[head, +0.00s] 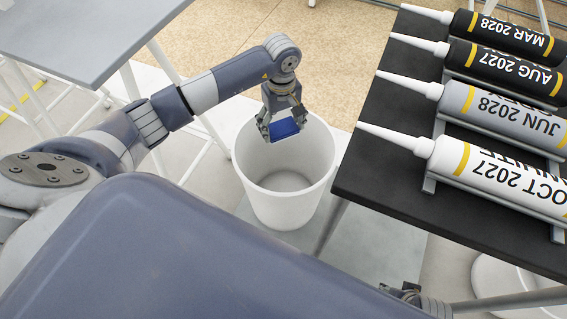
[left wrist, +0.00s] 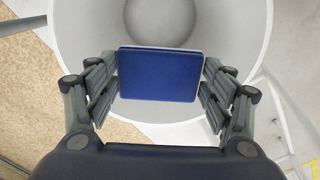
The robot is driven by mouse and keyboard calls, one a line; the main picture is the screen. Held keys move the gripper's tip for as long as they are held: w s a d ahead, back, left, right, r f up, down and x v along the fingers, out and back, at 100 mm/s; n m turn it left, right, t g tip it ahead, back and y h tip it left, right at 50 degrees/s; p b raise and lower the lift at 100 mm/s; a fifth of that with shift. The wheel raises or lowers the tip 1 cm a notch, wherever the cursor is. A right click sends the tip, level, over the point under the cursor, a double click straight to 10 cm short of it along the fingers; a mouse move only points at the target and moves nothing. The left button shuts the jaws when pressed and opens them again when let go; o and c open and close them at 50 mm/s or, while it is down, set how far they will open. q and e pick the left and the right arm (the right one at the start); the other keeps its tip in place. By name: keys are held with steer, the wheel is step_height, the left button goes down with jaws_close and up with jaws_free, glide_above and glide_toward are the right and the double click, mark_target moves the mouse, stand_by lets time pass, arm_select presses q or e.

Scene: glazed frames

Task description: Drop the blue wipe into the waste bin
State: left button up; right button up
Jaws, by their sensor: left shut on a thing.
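The blue wipe (head: 285,129) is a small, flat blue rectangle held in my left gripper (head: 283,128). In the left wrist view the wipe (left wrist: 160,75) sits between the two fingers of the left gripper (left wrist: 160,85), which is shut on its sides. The waste bin (head: 285,211) is white, round and open at the top. The gripper and wipe are over the bin's mouth, toward its far side in the head view. The wrist view shows the bin (left wrist: 90,30) behind the wipe, and the visible part of its inside looks empty.
A black table (head: 390,190) at the right bears several cartridges with date labels, including a white one (head: 490,172) marked OCT 2027. Its near edge is close to the bin. A grey table (head: 90,35) stands at the upper left. Another white bin (head: 510,280) is partly visible at the lower right.

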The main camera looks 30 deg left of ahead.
arm_select(q)
steer(key=o, duration=1)
steer(key=shift+o, duration=0.2)
step_height(320, 180, up, 12)
